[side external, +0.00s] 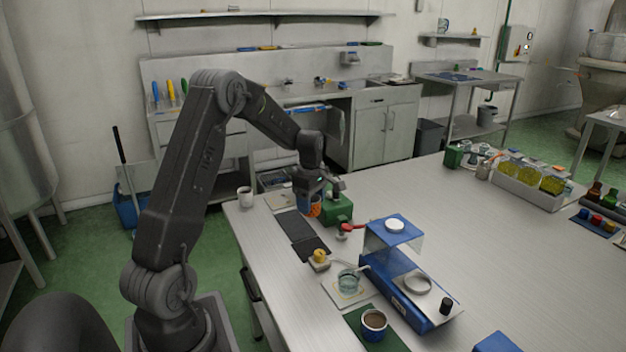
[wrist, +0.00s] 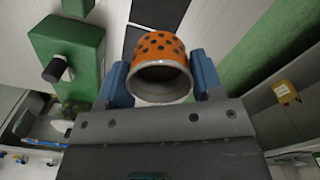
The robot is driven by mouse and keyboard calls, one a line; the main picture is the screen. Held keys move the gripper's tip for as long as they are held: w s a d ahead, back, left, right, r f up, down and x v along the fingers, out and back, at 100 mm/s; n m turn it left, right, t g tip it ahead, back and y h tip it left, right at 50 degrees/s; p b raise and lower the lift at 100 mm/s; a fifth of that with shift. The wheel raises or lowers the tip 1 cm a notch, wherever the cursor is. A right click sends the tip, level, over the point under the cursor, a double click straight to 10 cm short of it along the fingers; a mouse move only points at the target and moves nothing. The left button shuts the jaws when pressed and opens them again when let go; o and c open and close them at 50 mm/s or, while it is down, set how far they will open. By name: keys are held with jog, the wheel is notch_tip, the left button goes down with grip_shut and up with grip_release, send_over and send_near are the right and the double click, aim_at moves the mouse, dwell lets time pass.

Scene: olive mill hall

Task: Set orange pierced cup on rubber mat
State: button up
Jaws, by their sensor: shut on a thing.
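The orange pierced cup (wrist: 160,45) has dark round holes and a pale rim, and its open mouth faces the wrist camera. My gripper (wrist: 160,72) is shut on it, with one blue finger on each side. In the side view the cup (side external: 315,208) shows partly behind my gripper (side external: 310,203), beside the green box. A dark mat (side external: 296,226), likely the rubber mat, lies flat near the table's left edge, just in front of the cup in the picture. I cannot tell the gap between cup and table.
The green box (side external: 338,208) with a black knob (wrist: 54,69) stands close to my gripper. A white mug (side external: 245,196) and a brown board (side external: 279,200) are to the left. A blue stand (side external: 394,231), a glass beaker (side external: 349,281) and a filled cup (side external: 374,324) are nearer.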

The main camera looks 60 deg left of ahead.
notch_tip(320, 180, down, 12)
jog(key=shift+f, duration=0.1)
dwell(0.5)
jog(key=shift+f, duration=0.35)
dwell(0.4)
jog(key=o, duration=1)
jog(key=shift+o, duration=0.2)
notch_tip(320, 180, up, 7)
